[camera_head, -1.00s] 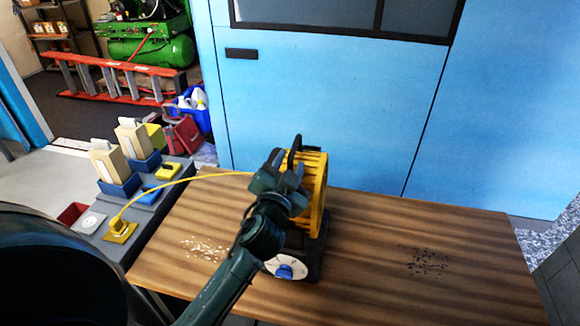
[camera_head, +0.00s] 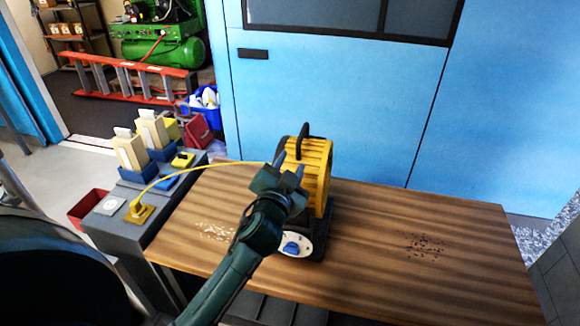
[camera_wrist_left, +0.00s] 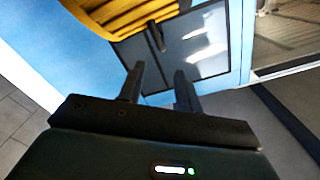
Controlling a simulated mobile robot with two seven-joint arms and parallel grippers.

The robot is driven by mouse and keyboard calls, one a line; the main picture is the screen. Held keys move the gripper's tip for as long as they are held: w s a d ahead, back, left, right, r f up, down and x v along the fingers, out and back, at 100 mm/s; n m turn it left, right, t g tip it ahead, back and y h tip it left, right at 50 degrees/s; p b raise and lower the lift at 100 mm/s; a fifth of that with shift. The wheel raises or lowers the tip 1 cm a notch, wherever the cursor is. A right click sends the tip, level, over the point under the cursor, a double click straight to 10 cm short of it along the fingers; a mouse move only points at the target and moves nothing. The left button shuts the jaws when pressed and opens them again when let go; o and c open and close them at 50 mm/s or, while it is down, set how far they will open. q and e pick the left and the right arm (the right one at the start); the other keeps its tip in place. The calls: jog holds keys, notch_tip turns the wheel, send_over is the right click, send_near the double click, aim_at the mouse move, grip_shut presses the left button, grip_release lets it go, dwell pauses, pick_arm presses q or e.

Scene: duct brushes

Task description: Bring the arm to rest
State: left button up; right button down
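My left arm reaches in from the bottom of the head view. Its gripper (camera_head: 290,172) is just in front of the yellow ribbed machine (camera_head: 316,165) with a black handle, which stands on the wooden table. In the left wrist view the two fingers (camera_wrist_left: 160,85) are apart with nothing between them. The yellow machine also shows there at the top (camera_wrist_left: 125,14), beyond the fingers. I cannot tell from the frames whether the gripper touches it. My right gripper is not in view.
The wooden table (camera_head: 380,250) has pale debris (camera_head: 215,231) at left and dark debris (camera_head: 425,245) at right. A white disc with a blue knob (camera_head: 296,244) is at the machine's base. A yellow cable (camera_head: 205,173) runs left to a grey bench (camera_head: 113,228) with holders.

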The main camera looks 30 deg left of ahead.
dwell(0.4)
pick_arm(q)
jog(key=s+d+f+g+h, duration=0.3)
jog(key=s+d+f, duration=0.2)
jog(key=s+f, duration=0.5)
jog(key=s+d+f+n+g+h, duration=0.1)
jog(key=s+d+f+g+h, duration=0.3)
jog(key=s+f, duration=0.6)
jog(key=s+d+p, duration=0.1)
jog(key=s+d, duration=0.1)
jog(key=s, duration=0.1)
jog(key=shift+s+d, duration=0.2)
jog(key=shift+s, duration=0.15)
jog(key=shift+a, duration=0.1)
dwell(0.8)
